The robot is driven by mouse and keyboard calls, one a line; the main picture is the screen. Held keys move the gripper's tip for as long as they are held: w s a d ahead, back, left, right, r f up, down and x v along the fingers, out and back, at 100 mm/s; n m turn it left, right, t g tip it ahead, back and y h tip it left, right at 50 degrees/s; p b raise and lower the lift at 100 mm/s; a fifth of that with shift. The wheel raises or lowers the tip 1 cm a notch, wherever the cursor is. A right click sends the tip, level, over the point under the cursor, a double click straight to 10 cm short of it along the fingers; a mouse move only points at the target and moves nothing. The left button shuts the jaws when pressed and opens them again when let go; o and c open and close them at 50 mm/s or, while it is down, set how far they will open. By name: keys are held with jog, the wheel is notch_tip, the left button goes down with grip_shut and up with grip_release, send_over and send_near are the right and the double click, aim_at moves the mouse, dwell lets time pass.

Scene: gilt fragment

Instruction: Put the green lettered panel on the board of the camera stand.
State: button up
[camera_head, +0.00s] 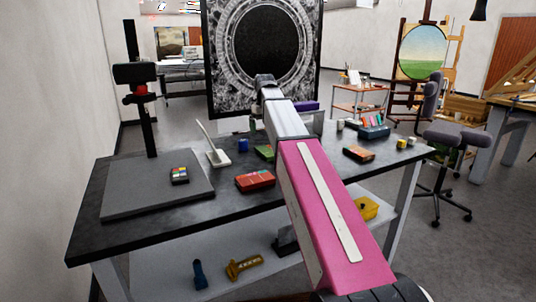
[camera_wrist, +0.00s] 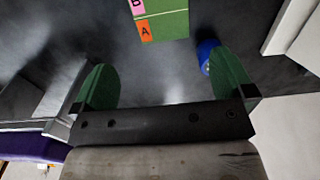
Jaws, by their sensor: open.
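The green lettered panel (camera_wrist: 164,24) lies on the dark tabletop at the top of the wrist view. An orange tab marked A and a pink tab marked B sit along its left side, and the top edge cuts it off. In the head view the panel (camera_head: 263,152) is partly hidden by my arm. My gripper (camera_wrist: 165,84) is open and empty, its green-padded fingers wide apart, with the panel beyond them. In the head view my arm mostly hides the gripper. The camera stand's grey board (camera_head: 125,202) is at the left, with a black column at its back.
A colour chart (camera_head: 179,176) lies on the board; bare room surrounds it. The blue cylinder (camera_wrist: 206,54) is close to the right finger in the wrist view.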

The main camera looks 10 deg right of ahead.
aim_at(264, 147)
jog(key=f, duration=0.8)
jog(key=shift+w+a+f, duration=0.1)
jog(key=shift+a+f, duration=0.1)
jog(key=shift+f, duration=0.1)
jog(key=c, duration=1)
jog(key=shift+r, duration=0.1)
jog(key=shift+c, duration=0.2)
